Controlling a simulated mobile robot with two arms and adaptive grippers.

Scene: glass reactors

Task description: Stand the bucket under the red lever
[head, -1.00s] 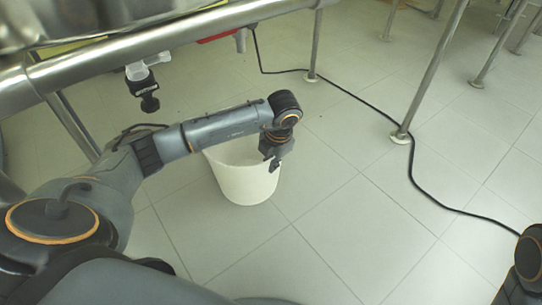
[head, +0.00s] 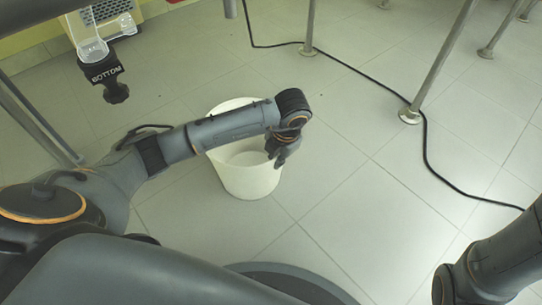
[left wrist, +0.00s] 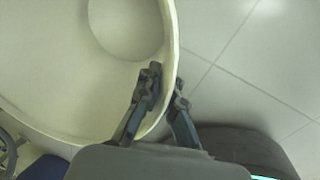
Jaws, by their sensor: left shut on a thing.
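The white bucket (head: 246,182) is upright, low over or on the tiled floor; I cannot tell whether its base touches. My left gripper (head: 279,158) is shut on its right rim. In the left wrist view the fingers (left wrist: 167,84) pinch the bucket wall, one inside and one outside, and the bucket (left wrist: 60,85) looks empty. Part of the rim is hidden behind my left forearm in the head view. A small red piece (head: 173,2) shows at the top edge; I cannot tell if it is the lever. My right gripper is out of view.
A black valve knob marked BOTTOM (head: 106,77) hangs below a clear glass fitting at upper left. Metal legs (head: 435,62) stand on the floor at the right. A black cable (head: 427,160) curves across the tiles.

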